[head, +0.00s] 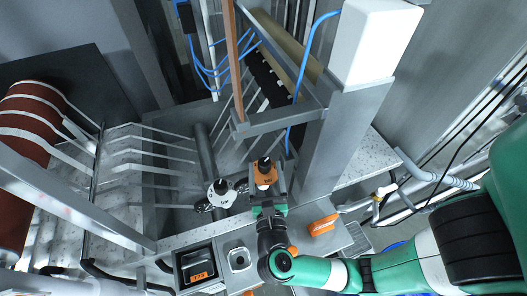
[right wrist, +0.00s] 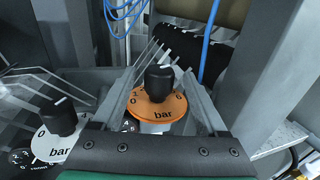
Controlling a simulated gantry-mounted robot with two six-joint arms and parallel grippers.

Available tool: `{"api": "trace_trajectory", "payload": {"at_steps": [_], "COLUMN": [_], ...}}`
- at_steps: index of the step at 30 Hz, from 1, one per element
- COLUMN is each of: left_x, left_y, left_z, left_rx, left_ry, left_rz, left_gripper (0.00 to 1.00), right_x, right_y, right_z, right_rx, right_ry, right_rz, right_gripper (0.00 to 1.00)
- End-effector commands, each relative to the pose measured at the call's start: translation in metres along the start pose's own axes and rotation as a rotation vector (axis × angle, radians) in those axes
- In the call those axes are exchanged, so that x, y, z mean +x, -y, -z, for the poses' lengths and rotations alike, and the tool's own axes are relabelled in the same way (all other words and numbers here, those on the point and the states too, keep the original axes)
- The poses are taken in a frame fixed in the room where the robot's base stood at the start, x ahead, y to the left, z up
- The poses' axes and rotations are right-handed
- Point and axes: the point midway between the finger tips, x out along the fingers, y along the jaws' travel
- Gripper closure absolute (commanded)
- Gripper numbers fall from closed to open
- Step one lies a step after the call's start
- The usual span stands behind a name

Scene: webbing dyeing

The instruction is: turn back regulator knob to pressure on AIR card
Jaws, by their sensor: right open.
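An orange regulator dial marked "bar" (head: 265,174) with a black knob (right wrist: 159,79) on top stands in the middle of the head view. A white "bar" dial (head: 221,190) with its own black knob (right wrist: 59,117) stands just left of it. My right gripper (head: 267,190) is open at the orange dial. In the right wrist view its fingers lie on either side of the black knob, with gaps visible; contact cannot be told. The dial's scale is partly hidden by the knob. No card can be read as AIR. My left gripper is not in view.
A dark tray with an orange label (head: 199,277) and an orange block (head: 323,225) lie on the near ledge. A grey post with a white box (head: 374,40) rises behind right. Metal bars and blue hoses crowd the back. A brown webbing roll (head: 28,125) is far left.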

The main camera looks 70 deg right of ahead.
Motion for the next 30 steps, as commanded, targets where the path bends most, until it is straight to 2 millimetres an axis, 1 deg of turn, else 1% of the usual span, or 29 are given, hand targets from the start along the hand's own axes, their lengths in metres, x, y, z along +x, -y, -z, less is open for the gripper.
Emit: {"api": "trace_trajectory", "payload": {"at_steps": [1, 3, 7, 9, 12, 18, 20, 21, 26, 30], "left_x": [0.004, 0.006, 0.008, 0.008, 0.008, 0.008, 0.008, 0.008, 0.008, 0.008], "left_y": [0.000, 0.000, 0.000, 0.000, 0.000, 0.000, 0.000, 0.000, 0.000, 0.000], "left_z": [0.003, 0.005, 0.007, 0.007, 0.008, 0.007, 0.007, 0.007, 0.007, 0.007], "left_rx": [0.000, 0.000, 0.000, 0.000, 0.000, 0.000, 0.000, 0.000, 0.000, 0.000], "left_ry": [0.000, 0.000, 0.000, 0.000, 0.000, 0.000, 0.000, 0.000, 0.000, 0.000], "left_rz": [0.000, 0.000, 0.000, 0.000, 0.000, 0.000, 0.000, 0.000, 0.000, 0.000], "left_gripper": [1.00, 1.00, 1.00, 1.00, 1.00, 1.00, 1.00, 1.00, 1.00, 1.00], "right_x": [0.012, 0.027, 0.046, 0.052, 0.056, 0.056, 0.056, 0.056, 0.056, 0.056], "right_y": [0.001, 0.002, 0.000, 0.000, 0.000, -0.001, -0.001, -0.001, -0.001, -0.001], "right_z": [-0.003, -0.002, -0.002, -0.001, 0.000, 0.000, 0.000, 0.000, 0.000, 0.000], "right_rx": [-0.002, -0.002, 0.000, 0.000, 0.000, 0.000, 0.000, 0.000, 0.000, 0.000], "right_ry": [0.000, -0.001, 0.000, 0.000, 0.000, 0.000, 0.001, 0.001, 0.001, 0.001], "right_rz": [0.008, 0.007, 0.004, 0.002, 0.000, -0.001, -0.001, -0.001, -0.001, -0.001], "right_gripper": [0.24, 0.24, 0.24, 0.24, 0.24, 0.24, 0.33, 0.40, 0.69, 0.94]}}
